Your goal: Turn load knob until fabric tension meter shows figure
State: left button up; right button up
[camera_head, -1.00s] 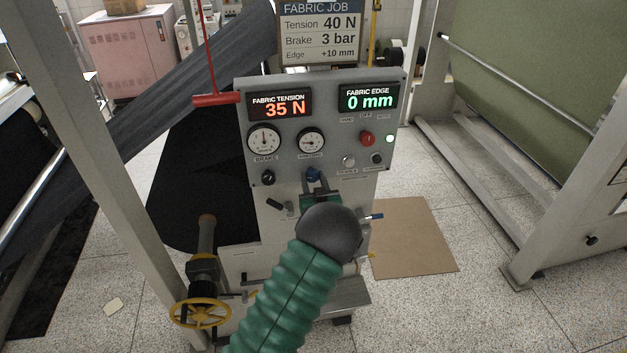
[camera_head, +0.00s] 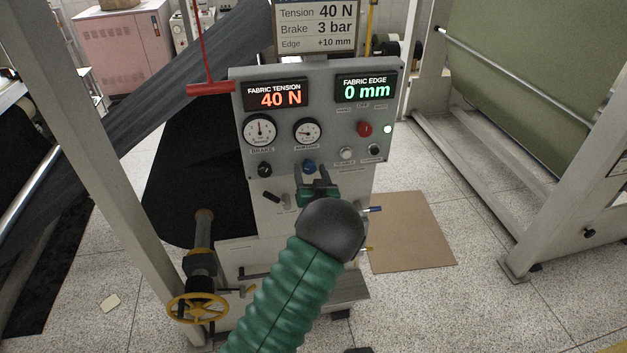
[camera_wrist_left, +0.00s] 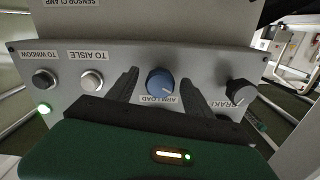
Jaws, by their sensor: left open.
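The load knob (camera_head: 309,166) is a blue knob on the lower part of the grey control panel. In the left wrist view, the blue knob (camera_wrist_left: 160,82) sits above the label "ARM LOAD", which appears upside down. The fabric tension meter (camera_head: 277,95) reads 40 N in orange digits. The job sign (camera_head: 317,27) lists Tension 40 N. My left gripper (camera_head: 317,178) is just below the blue knob, and in the wrist view its two dark fingers (camera_wrist_left: 160,90) stand apart on either side of the knob, open. My right gripper is not in view.
The brake knob (camera_head: 264,169) is left of the load knob, with two gauges above. A red knob (camera_head: 364,129) and two buttons are to the right. A red pull handle (camera_head: 210,89) hangs at the panel's upper left. A yellow handwheel (camera_head: 198,308) stands lower left.

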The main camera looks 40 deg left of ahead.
pick_arm(q)
jog(key=b+v, duration=0.4)
jog(key=v, duration=1.2)
jog(key=shift+s+d, duration=0.15)
jog(key=shift+d, duration=0.15)
jog(key=shift+a+f, duration=0.1)
jog(key=shift+a, duration=0.05)
jog(key=s+d+f+m+g+h+b, duration=0.3)
jog(key=d+f+m+h, duration=0.1)
jog(key=d+f+h, duration=0.85)
jog(key=s+d+f+m+g, duration=0.1)
jog(key=s+d+m+g, duration=0.1)
jog(key=s, duration=0.5)
jog(key=s+d+f+m+g+h, duration=0.1)
jog(key=s+g, duration=0.3)
jog(key=s, duration=0.4)
jog(key=shift+s+d+f+m+b, duration=0.25)
jog(key=shift+d+f+m+b, duration=0.15)
jog(key=shift+f, duration=0.3)
